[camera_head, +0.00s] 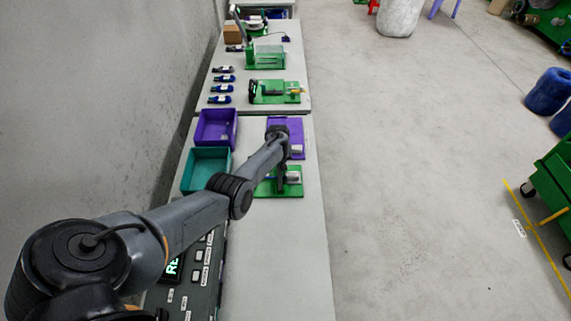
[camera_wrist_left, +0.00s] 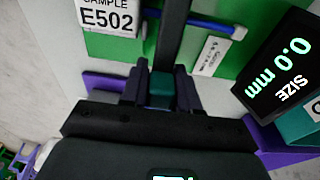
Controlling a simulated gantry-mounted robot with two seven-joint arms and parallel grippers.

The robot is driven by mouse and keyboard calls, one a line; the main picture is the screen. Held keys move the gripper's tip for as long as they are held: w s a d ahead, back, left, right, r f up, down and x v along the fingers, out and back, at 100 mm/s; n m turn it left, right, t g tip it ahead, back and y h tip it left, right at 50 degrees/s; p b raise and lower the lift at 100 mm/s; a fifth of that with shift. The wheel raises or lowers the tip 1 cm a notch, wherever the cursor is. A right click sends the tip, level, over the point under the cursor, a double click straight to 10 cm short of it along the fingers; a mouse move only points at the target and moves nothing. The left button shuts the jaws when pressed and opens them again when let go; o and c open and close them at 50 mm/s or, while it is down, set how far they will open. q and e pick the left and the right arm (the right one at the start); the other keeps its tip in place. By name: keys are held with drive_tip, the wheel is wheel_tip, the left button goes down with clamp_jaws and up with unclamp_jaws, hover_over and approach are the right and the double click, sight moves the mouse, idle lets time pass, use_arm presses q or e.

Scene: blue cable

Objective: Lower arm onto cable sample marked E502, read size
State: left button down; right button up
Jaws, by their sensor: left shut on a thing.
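In the left wrist view, the dark fingers of my left gripper (camera_wrist_left: 160,98) are shut on a teal block (camera_wrist_left: 160,84) at the near end of a dark measuring arm (camera_wrist_left: 175,30). A blue cable (camera_wrist_left: 214,25) runs across behind this arm in the picture. I cannot tell whether the arm touches it. A white block marked SAMPLE E502 (camera_wrist_left: 108,17) is at the cable's left. A black display (camera_wrist_left: 278,70) at the right reads SIZE 0.0 mm, upside down. In the head view, my left arm reaches over the green station (camera_head: 290,190) and hides part of it.
A purple bin (camera_head: 216,127) and a teal bin (camera_head: 206,169) stand left of the station. Further back are another green fixture (camera_head: 274,91) and several dark blue items (camera_head: 221,88). A panel with a lit display (camera_head: 174,269) is in front. The table's right strip is clear.

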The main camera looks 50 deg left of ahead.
use_arm(q)
drive_tip(key=shift+f+b, duration=0.3)
drive_tip(key=shift+f, duration=0.25)
drive_tip(key=c, duration=1.2)
unclamp_jaws()
drive_tip(key=shift+o, duration=1.4)
drive_tip(key=shift+s+d+f, duration=0.1)
drive_tip(key=shift+d, duration=0.05)
drive_tip(key=shift+r, duration=0.2)
